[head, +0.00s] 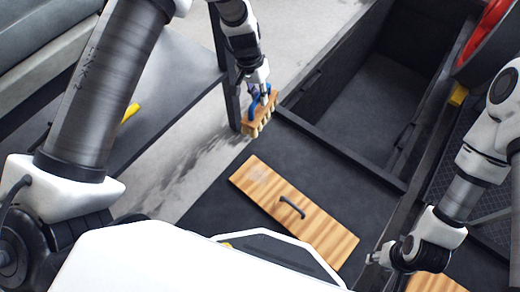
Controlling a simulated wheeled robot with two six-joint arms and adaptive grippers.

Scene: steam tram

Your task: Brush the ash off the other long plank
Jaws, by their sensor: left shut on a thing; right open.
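My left gripper (262,92) is shut on the blue handle of a brush (262,116). The brush has a wooden block with pale bristles pointing down, and is up and left of the nearer plank, apart from it. A long wooden plank (325,232) with a black handle lies on the dark floor in the middle. Its upper left end looks slightly paler; I cannot tell if that is ash. Another wooden plank (435,284) shows only partly at the bottom right edge, mostly hidden. My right gripper (374,258) is open and empty between the two planks, low on the right.
An open dark pit or bin (370,95) with raised edges lies at the upper right. A red wheel-like part (490,35) and a yellow block (458,95) are at the right. A grey bench (165,110) with a yellow object (130,113) stands on the left.

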